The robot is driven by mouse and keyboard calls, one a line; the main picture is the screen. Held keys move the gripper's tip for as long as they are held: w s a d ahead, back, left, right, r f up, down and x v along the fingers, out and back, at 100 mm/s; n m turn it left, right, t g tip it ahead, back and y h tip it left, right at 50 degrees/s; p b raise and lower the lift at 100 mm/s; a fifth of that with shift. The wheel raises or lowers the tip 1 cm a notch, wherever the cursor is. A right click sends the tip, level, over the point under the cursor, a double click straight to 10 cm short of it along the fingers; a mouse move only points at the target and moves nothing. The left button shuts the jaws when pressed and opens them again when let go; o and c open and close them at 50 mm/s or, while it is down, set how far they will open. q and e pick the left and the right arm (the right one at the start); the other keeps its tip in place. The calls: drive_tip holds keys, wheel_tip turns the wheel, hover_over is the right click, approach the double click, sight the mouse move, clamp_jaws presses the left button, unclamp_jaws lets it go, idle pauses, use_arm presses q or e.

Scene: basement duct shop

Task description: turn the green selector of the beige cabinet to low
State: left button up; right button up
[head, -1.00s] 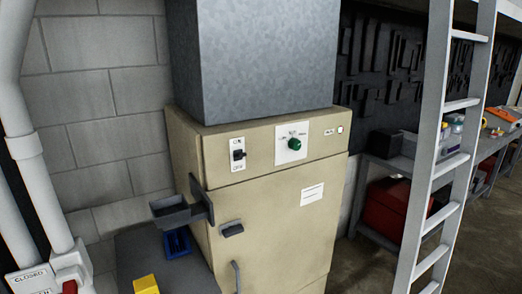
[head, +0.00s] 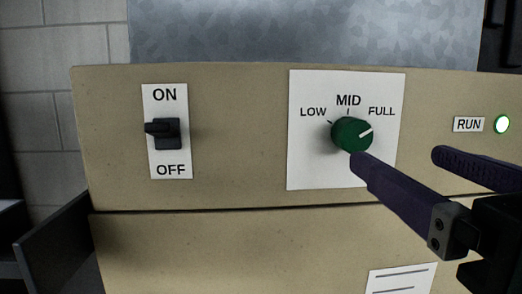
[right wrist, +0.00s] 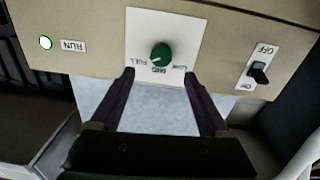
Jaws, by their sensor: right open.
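The green selector (head: 352,134) is a round knob on a white plate (head: 310,165) on the beige cabinet's (head: 240,180) upper front. Its white mark points up and right, toward FULL; LOW is at the plate's left and MID at the top. My right gripper (head: 397,157) is open and empty, coming in from the lower right. One fingertip overlaps the knob's lower edge in the head view; contact cannot be told. In the right wrist view, turned upside down, the knob (right wrist: 161,52) lies ahead, between the lines of the open fingers (right wrist: 159,75). My left gripper is not in view.
A black ON/OFF switch (head: 166,133) sits left of the selector. A grey metal duct (head: 300,35) rises above the cabinet. A dark flat-sided piece (head: 55,240) juts out at lower left.

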sight(357, 139)
drive_tip(key=w, duration=0.2)
drive_tip(key=w+p, duration=0.1)
drive_tip(key=w, duration=0.2)
drive_tip(key=w+p, duration=0.1)
drive_tip(key=w, duration=0.2)
drive_tip(key=shift+w+a+r, duration=0.1)
drive_tip(key=shift+a, duration=0.2)
drive_tip(key=shift+w, duration=0.6)
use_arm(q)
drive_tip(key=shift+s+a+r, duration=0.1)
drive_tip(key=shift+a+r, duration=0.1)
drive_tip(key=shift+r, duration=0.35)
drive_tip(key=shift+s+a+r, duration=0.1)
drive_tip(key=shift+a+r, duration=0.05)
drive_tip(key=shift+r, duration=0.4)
use_arm(e)
drive_tip(key=shift+c, duration=1.3)
clamp_jaws()
